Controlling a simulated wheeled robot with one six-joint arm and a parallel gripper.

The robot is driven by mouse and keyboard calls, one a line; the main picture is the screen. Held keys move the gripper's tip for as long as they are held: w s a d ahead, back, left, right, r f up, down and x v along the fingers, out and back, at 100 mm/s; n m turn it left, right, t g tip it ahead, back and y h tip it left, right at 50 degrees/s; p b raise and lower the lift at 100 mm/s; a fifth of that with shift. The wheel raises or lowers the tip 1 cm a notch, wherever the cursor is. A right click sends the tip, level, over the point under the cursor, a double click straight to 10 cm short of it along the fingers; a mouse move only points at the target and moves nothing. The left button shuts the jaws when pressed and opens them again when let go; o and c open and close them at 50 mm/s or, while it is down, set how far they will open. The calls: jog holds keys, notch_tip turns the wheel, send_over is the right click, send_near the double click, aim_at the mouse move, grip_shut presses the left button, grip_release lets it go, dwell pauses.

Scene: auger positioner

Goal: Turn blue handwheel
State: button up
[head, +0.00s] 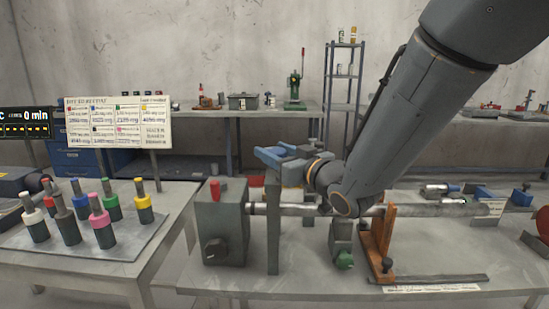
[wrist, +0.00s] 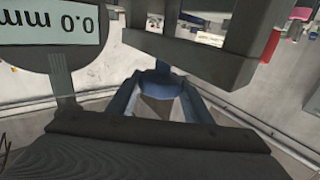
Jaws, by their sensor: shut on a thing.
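My gripper (head: 284,160) reaches in from the upper right of the head view, above the left part of the bench machine (head: 228,235). In the wrist view its two blue-grey fingers (wrist: 158,80) converge at the centre. They are shut on a small blue part, which I take for the blue handwheel (wrist: 162,67). Most of the handwheel is hidden by the fingers and a grey block, and its turn angle cannot be told. A round display (wrist: 45,55), upside down in the wrist view, reads 0.0 mm.
A steel rod (head: 428,208) runs along the machine past an orange bracket (head: 378,240). Several colour-capped cylinders stand on a tray (head: 110,247) at the left.

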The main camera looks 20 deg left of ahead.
aim_at(282, 154)
jog(key=shift+n+g+y, duration=0.5)
jog(key=shift+n+g, duration=0.1)
jog(key=shift+g, duration=0.2)
jog(key=o, duration=1.1)
jog(key=shift+c, duration=0.2)
jog(key=shift+d, duration=0.1)
jog(key=shift+b+v, duration=0.6)
jog(key=shift+v, duration=3.25)
